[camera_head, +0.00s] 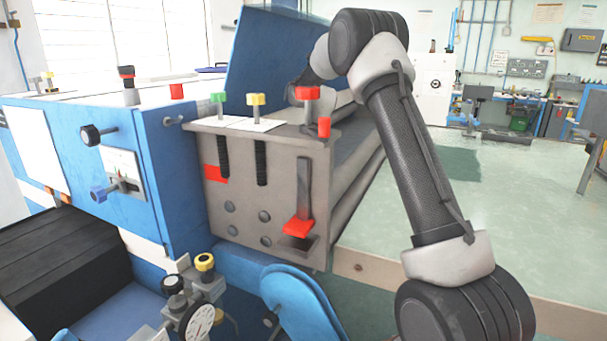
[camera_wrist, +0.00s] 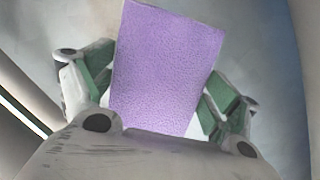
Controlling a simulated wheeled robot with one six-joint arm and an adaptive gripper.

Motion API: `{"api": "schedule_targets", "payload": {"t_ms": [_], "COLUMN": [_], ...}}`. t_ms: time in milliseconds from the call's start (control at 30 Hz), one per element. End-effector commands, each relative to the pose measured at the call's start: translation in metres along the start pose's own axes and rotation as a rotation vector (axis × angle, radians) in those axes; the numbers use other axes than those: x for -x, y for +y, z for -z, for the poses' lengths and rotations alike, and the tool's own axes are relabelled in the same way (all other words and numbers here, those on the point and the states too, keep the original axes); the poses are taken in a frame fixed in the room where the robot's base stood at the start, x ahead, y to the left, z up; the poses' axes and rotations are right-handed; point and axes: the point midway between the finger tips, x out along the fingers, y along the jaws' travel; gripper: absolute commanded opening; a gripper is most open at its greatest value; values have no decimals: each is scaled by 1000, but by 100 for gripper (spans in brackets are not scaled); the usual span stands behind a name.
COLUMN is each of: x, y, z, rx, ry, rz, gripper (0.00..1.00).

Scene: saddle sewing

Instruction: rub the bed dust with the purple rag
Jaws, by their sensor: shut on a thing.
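The purple rag (camera_wrist: 165,65) is a flat, textured purple piece in the wrist view. My gripper (camera_wrist: 158,95) is shut on it, with one green-padded finger on each side. The rag stands out beyond the fingers, slightly tilted. Behind it is a grey, smudged surface (camera_wrist: 262,70) that may be the machine bed; I cannot tell whether the rag touches it. In the head view my arm reaches over the machine, and my gripper and the rag are hidden behind its parts. I cannot clearly make out the dust.
A blue and grey machine (camera_head: 255,180) fills the left and middle. A red-topped lever (camera_head: 308,95), a yellow knob (camera_head: 256,100) and a green knob (camera_head: 219,98) stand up from it. A blue panel (camera_head: 265,60) rises behind. A pressure gauge (camera_head: 198,320) is in front. Green floor at right is clear.

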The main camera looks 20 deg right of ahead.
Motion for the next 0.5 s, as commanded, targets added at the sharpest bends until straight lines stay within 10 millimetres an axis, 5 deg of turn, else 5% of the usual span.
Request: {"api": "schedule_targets", "payload": {"t_ms": [500], "x": [-3], "y": [25], "z": [-21], "rx": [1], "ry": [0], "rz": [0], "gripper": [70]}}
